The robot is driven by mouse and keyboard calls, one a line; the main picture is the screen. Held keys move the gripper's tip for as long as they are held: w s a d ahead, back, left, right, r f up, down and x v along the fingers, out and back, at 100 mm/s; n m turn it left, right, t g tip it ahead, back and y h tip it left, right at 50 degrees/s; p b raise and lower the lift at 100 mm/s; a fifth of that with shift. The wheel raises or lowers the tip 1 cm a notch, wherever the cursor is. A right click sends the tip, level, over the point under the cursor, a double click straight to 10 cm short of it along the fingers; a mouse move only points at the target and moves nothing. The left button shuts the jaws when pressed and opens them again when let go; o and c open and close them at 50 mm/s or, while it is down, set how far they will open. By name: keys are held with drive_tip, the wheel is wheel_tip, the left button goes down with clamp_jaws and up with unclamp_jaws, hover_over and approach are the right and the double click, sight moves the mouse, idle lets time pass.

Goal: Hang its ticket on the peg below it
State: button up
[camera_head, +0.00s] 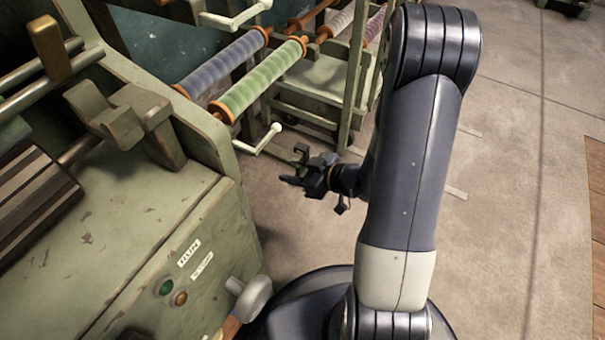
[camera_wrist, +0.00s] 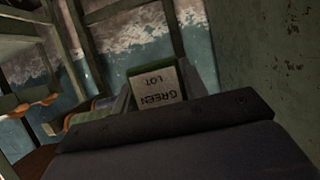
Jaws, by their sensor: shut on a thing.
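My gripper (camera_head: 296,168) is in the open space right of the green machine, below and to the right of the spools. In the wrist view it is shut on a ticket (camera_wrist: 157,86), a pale card with a green edge that reads "GREEN LOT" upside down. The ticket cannot be made out in the head view. A green spool (camera_head: 262,77) with orange ends lies on the rack. A white peg (camera_head: 262,141) sticks out below the green spool's near end, left of and above my gripper, apart from it.
A blue-violet spool (camera_head: 222,66) lies beside the green one, and another white peg (camera_head: 238,17) is farther back. The green machine body (camera_head: 150,225) fills the left, with a pale knob (camera_head: 252,296) at its corner. Clear floor (camera_head: 510,200) lies to the right.

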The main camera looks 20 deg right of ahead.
drive_tip(key=w+a+f+b, duration=0.1)
drive_tip(key=w+a+b, duration=0.1)
drive_tip(key=w+a, duration=0.4)
drive_tip(key=shift+w+a+f, duration=0.15)
drive_tip(key=shift+w+a, duration=0.25)
drive_tip(key=shift+a, duration=0.05)
idle(0.5)
drive_tip(key=o, duration=1.1)
drive_tip(key=shift+c, duration=0.2)
